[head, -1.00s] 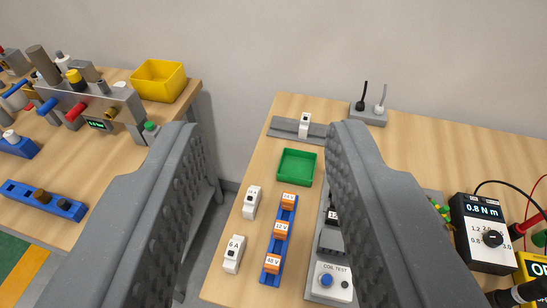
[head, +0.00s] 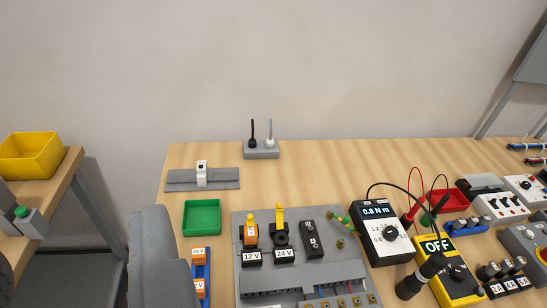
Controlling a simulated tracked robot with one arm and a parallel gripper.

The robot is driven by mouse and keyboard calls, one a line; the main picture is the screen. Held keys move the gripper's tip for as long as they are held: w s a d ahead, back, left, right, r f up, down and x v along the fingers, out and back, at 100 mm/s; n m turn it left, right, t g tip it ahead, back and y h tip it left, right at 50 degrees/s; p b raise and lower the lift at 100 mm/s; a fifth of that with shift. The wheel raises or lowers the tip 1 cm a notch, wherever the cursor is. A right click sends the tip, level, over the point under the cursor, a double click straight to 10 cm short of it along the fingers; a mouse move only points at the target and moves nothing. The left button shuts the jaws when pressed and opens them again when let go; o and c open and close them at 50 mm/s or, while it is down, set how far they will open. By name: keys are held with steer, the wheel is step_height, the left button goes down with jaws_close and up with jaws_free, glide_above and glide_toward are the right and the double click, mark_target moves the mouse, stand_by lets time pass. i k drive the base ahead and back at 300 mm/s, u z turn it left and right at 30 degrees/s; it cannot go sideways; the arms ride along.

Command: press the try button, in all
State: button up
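No button with a readable "try" label shows. A green button (head: 22,212) sits on a grey box at the near end of the left bench. The blue button on the white COIL TEST box, seen earlier, is not in view now. My gripper (head: 76,240) is at the lower left. One large grey finger stands in front of the right bench's left edge, and only a sliver of the other shows at the picture's left edge. The fingers are wide apart with nothing seen between them. The gripper touches no button that I can see.
The right bench holds a green tray (head: 202,217), a grey rail (head: 225,180), a grey panel (head: 243,285) with 12 V and 24 V parts, a torque meter (head: 380,228), a yellow meter (head: 452,280) and a red tray (head: 448,201). A yellow bin (head: 38,157) stands left. A gap separates the benches.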

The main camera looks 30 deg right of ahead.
mark_target(528, 232)
steer(key=z, duration=2.25)
